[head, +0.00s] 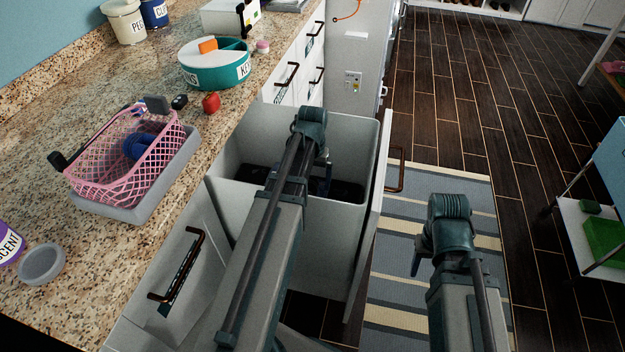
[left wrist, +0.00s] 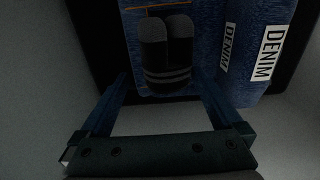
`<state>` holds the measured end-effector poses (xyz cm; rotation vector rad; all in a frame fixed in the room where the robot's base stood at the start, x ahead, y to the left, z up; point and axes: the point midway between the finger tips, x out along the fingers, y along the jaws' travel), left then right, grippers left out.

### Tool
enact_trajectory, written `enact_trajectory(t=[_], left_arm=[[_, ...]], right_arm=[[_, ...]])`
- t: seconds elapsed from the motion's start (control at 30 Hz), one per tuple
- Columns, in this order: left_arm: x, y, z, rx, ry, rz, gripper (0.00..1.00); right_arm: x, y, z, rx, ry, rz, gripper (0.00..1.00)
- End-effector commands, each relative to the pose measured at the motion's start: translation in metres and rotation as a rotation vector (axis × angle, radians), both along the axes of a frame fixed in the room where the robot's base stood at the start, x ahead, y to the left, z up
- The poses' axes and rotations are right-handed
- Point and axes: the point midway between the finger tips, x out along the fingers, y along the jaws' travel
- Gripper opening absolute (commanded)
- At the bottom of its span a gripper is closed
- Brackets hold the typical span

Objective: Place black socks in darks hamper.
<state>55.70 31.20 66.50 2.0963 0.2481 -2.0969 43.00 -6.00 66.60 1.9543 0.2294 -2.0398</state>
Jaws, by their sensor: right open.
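A pair of black socks (left wrist: 168,50) with grey stripes shows in the left wrist view, lying on blue denim inside a bin. My left gripper (left wrist: 163,84) is open, with its fingers apart on either side of the socks' near end; I cannot tell if they touch. In the head view my left arm reaches down into the pale pull-out hamper (head: 338,235), and my left gripper (head: 322,182) is mostly hidden by the arm. My right gripper (head: 416,262) is open, hanging above the striped rug, mostly hidden behind its wrist. No label on the hamper shows.
Blue denim (left wrist: 245,50) labelled DENIM lies in the bin. A pink basket (head: 112,175) with something blue inside stands on the granite counter (head: 60,125). A teal round container (head: 215,72) and a red apple-like object (head: 211,103) are behind it. The striped rug (head: 400,285) is clear.

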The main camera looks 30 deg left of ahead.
Motion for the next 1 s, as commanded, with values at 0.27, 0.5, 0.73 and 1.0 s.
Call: enact_trajectory(t=[0.27,0.5,0.73,1.0], left_arm=[[0.0,0.0,0.003,0.0,0.0,0.0,0.99],[0.0,0.0,0.021,0.0,0.0,0.0,0.99],[0.0,0.0,0.053,0.0,0.0,0.0,0.99],[0.0,0.0,0.094,0.0,0.0,0.0,0.99]], right_arm=[[0.0,0.0,0.003,0.0,0.0,0.0,0.55],[0.0,0.0,0.021,0.0,0.0,0.0,0.55],[0.0,0.0,0.053,0.0,0.0,0.0,0.55],[0.0,0.0,0.094,0.0,0.0,0.0,0.55]])
